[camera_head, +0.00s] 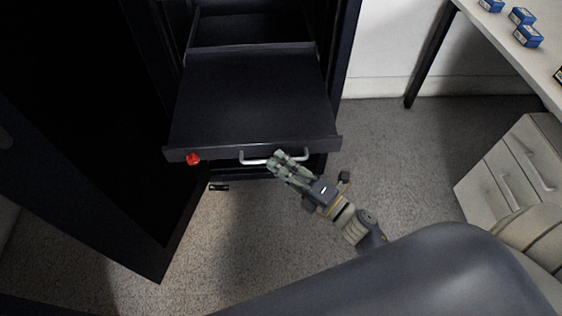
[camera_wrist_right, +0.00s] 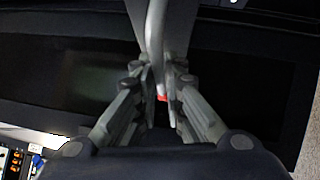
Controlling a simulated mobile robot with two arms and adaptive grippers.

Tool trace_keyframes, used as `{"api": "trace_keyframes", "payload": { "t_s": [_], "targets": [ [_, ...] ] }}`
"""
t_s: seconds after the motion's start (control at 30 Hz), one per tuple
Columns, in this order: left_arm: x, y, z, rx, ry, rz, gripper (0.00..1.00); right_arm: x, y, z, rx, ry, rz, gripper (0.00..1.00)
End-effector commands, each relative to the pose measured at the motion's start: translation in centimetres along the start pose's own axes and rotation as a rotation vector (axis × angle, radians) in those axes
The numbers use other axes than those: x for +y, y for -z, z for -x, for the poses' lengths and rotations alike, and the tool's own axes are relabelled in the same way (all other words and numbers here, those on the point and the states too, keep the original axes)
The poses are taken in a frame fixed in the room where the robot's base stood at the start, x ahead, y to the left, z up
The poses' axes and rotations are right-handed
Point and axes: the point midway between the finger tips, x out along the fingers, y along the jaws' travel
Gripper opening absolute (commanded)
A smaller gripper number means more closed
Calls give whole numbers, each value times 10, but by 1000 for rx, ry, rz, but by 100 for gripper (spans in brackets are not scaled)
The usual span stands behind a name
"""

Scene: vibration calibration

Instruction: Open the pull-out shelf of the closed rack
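The rack (camera_head: 345,60) stands open at the top of the head view. Its black pull-out shelf (camera_head: 250,95) sticks out toward me, with the flat top showing. A light metal handle (camera_head: 254,161) runs along the shelf's front edge, and a red knob (camera_head: 193,159) sits to its left. My right gripper (camera_head: 281,160) is at the middle of the handle. In the right wrist view the handle (camera_wrist_right: 156,40) passes between my right fingers (camera_wrist_right: 160,78), which are close together on it. My left gripper is not in view.
The dark rack door (camera_head: 90,150) stands open on the left. At right are a white desk (camera_head: 500,45) with blue boxes (camera_head: 528,36) and a drawer unit (camera_head: 515,175). The carpet (camera_head: 400,150) between rack and desk is clear. A small dark object (camera_head: 219,187) shows below the shelf.

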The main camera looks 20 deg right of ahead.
Motion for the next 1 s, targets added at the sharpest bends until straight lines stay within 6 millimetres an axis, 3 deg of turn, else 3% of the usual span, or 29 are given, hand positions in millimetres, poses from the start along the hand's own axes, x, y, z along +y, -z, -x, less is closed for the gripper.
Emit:
{"api": "trace_keyframes", "payload": {
  "t_s": [0.47,1.0],
  "targets": [
    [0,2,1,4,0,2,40,-1,0,9,-1,2,-1,17],
    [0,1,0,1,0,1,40,-1,0,108,-1,3,-1,17]
  ]
}}
